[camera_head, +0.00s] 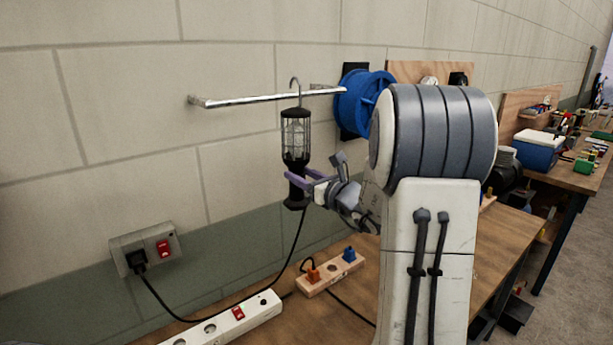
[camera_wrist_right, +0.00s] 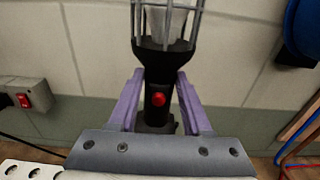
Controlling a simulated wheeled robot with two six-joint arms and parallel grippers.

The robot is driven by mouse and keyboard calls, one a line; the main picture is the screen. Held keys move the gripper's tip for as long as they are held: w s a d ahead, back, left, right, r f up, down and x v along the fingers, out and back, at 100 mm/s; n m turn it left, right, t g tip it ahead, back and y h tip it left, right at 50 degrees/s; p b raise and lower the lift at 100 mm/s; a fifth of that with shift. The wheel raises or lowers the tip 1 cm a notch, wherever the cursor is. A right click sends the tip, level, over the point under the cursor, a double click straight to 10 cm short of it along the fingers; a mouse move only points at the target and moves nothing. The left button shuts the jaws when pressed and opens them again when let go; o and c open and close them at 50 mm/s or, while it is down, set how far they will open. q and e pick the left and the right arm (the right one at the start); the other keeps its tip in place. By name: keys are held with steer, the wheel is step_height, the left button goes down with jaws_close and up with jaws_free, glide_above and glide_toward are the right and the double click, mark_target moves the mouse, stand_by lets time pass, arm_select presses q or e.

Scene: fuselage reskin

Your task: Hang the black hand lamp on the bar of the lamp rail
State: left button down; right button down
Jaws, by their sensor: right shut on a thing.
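The black hand lamp (camera_head: 296,150) stands upright in the head view, with a wire cage around its bulb and a metal hook on top. My right gripper (camera_head: 303,188) is shut on its black handle; in the right wrist view the purple fingers (camera_wrist_right: 156,105) lie on both sides of the handle, which has a red button. The chrome lamp rail bar (camera_head: 245,100) runs out along the wall. The hook's top shows above the bar and its shank overlaps the bar's line. I cannot tell whether the hook touches the bar. My left gripper is not in view.
A blue cable reel (camera_head: 360,103) is on the wall at the bar's right end. A white power strip (camera_head: 225,322) and a wooden socket block (camera_head: 331,272) lie on the bench below. The lamp's black cable hangs down to the wall socket (camera_head: 146,250).

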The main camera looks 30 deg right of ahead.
steer(key=shift+w+r, duration=0.15)
steer(key=shift+w, duration=0.25)
steer(key=shift+f+b, duration=1.25)
steer(key=shift+b, duration=0.05)
steer(key=shift+c, duration=1.3)
jaws_free()
steer(key=shift+f, duration=0.15)
